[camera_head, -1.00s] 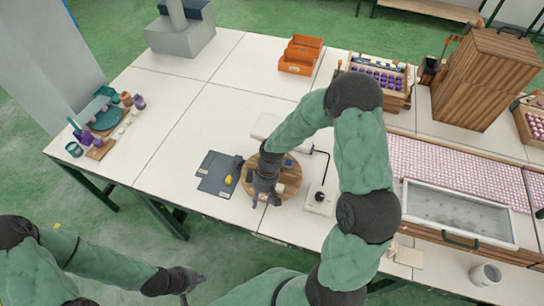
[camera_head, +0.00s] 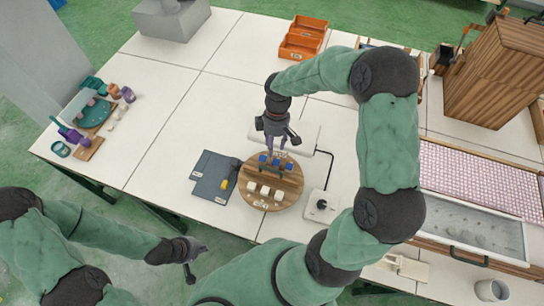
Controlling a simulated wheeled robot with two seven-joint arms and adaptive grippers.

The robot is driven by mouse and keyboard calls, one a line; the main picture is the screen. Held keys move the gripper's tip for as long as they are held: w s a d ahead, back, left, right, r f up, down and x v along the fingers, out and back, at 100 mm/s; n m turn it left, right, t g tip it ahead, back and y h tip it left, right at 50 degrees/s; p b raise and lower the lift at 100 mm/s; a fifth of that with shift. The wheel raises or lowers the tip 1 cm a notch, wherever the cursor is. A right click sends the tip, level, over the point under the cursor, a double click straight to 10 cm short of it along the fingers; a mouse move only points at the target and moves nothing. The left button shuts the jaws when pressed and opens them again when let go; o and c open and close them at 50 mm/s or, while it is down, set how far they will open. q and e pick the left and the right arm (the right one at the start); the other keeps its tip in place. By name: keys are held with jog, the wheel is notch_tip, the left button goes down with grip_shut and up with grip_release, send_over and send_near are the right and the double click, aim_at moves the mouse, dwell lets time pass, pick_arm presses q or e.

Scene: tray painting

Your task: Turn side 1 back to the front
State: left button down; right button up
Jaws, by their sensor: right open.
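A round wooden turntable (camera_head: 290,194) stands near the front edge of the white table. Several white blocks (camera_head: 264,190) sit on its near half, with a small pale label at its near rim. Several blue pieces (camera_head: 275,162) sit on its far half, by a dark upright part. The label writing is too small to read, so I cannot tell which side faces front. My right gripper (camera_head: 277,151) is open, pointing down over the turntable's far edge; I cannot tell if it touches anything. My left gripper (camera_head: 190,272) hangs low in front of the table, away from the turntable.
Dark mats (camera_head: 212,170) with a yellow piece (camera_head: 224,184) lie left of the turntable. A white box with a black knob (camera_head: 320,205) stands right of it, with a cable. Orange bins (camera_head: 303,40) are at the back. The table's middle left is clear.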

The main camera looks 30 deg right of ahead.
jog(key=b, duration=0.1)
send_over(271, 175)
jog(key=w, duration=0.1)
notch_tip(271, 175, down, 10)
jog(key=shift+d, duration=0.4)
grip_shut()
